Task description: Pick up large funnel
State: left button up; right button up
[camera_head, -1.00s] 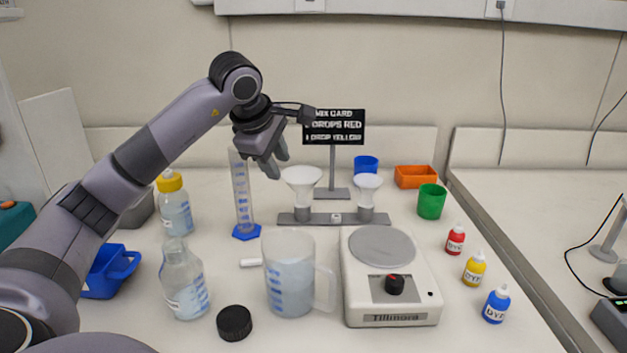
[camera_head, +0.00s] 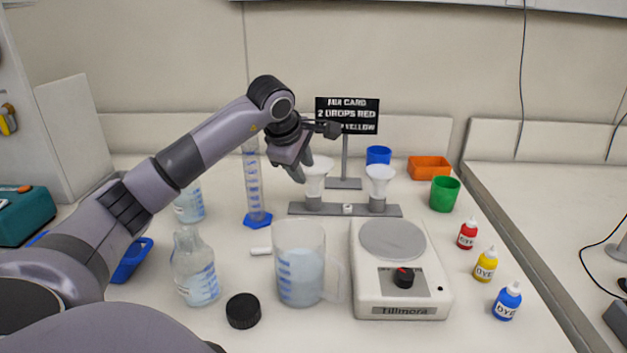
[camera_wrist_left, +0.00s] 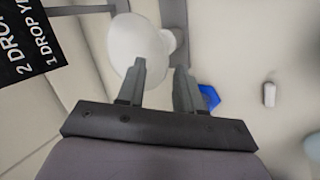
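The large funnel (camera_head: 317,168) is white and stands upright in the left place of a grey two-place holder (camera_head: 345,210). A smaller white funnel (camera_head: 380,175) stands in the right place. My left gripper (camera_head: 303,168) is at the upper left of the large funnel and overlaps its rim in the head view. In the left wrist view the large funnel (camera_wrist_left: 136,44) lies just past the fingertips, and one finger overlaps its edge. The left gripper (camera_wrist_left: 161,66) is open, with an empty gap. Contact cannot be told. My right gripper is not in view.
A beaker (camera_head: 299,265), a stirrer plate (camera_head: 392,240) and a bottle (camera_head: 195,270) are in front. Blue, orange and green containers sit at right.

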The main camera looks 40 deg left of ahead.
pick_arm(q)
grip_shut()
jog(key=shift+r, duration=0.15)
